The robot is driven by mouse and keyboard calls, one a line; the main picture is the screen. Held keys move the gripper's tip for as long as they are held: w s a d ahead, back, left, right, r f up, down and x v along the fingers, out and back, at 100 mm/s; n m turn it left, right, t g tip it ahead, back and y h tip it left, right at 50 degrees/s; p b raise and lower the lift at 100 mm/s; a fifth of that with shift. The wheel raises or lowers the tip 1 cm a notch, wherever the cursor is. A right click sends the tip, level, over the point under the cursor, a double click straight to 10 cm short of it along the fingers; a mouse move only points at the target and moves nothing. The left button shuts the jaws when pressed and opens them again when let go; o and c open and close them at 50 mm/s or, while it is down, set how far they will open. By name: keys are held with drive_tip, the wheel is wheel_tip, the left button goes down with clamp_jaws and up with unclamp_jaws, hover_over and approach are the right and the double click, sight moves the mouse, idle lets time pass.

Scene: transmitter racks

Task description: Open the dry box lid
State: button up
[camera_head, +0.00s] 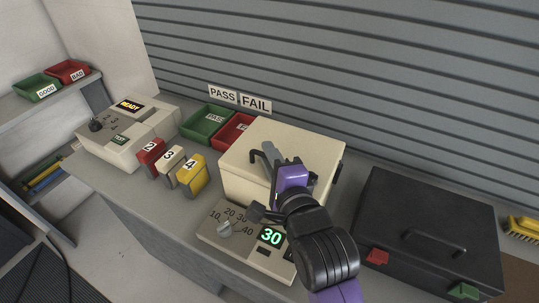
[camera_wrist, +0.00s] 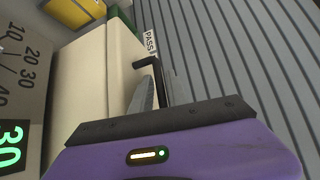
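The dry box (camera_head: 235,180) is a cream box in the middle of the bench, and its lid (camera_head: 292,140) looks closed. My gripper (camera_head: 268,160) is at the left part of this handle. In the wrist view the handle (camera_wrist: 151,62) bends and runs between my two grey fingers (camera_wrist: 160,88), which are close together on either side of it. My gripper and arm hide the middle of the handle and part of the box's front.
A dial panel with a green "30" display (camera_head: 271,237) sits just before the box. A black case (camera_head: 430,225) stands to the right. Green (camera_head: 207,123) and red (camera_head: 233,132) trays and numbered blocks (camera_head: 190,175) are to the left. A slatted wall rises behind.

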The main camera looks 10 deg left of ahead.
clamp_jaws()
drive_tip(key=shift+f, duration=0.1)
idle(1.2)
